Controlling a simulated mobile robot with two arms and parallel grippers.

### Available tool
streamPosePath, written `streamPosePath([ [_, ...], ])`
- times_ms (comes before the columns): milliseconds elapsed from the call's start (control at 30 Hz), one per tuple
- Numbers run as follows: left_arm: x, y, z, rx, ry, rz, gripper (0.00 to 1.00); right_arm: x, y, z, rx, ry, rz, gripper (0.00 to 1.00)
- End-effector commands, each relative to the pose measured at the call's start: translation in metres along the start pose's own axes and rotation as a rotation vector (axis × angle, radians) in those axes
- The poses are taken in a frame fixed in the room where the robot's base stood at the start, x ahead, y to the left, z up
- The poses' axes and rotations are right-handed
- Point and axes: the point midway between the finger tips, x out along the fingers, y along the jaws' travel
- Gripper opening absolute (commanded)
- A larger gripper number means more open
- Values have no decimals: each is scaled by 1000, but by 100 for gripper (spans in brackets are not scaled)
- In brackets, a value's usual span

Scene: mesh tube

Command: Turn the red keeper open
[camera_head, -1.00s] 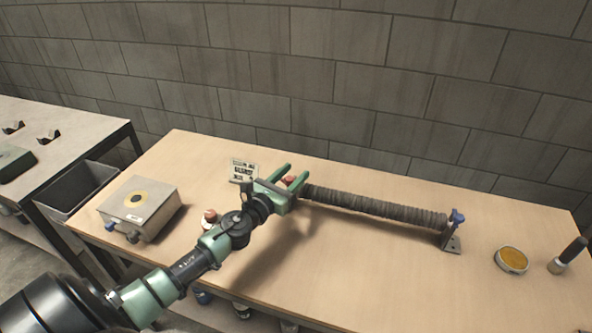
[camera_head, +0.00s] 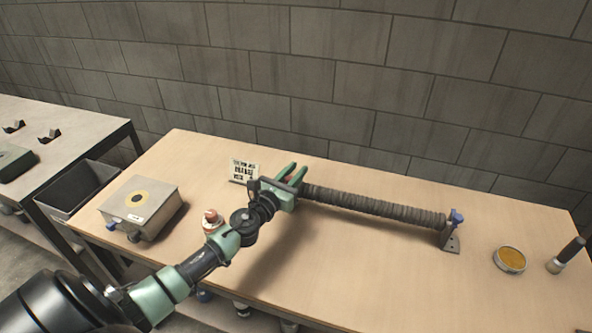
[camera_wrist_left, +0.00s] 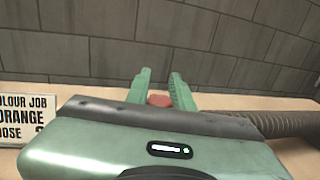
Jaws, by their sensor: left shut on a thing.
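The red keeper (camera_wrist_left: 159,100) shows between the two green fingers of my left gripper (camera_wrist_left: 158,82) in the left wrist view. In the head view my left gripper (camera_head: 294,173) is shut on it at the left end of the dark ribbed mesh tube (camera_head: 375,205). The fingers hide most of the keeper. The tube also shows at the right of the left wrist view (camera_wrist_left: 275,124). Its right end sits at a grey bracket (camera_head: 451,241) with a blue knob (camera_head: 457,216). My right gripper is not in view.
A sign card (camera_head: 243,171) stands behind my left arm. A metal box (camera_head: 140,210) with a yellow disc is at the left of the table. A red-topped item (camera_head: 210,219) stands beside my arm. A round amber-topped tin (camera_head: 510,260) and a dark-handled tool (camera_head: 569,254) are at the right. The front middle is clear.

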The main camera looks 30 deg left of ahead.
Motion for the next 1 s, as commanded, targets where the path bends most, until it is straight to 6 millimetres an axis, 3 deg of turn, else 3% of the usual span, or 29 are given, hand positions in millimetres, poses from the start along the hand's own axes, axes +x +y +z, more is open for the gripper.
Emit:
streamPosePath([
  [400,-1,7,3,-4,1,270,0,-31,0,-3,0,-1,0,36],
  [1000,-3,14,1,0,-1,478,0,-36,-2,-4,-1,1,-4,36],
])
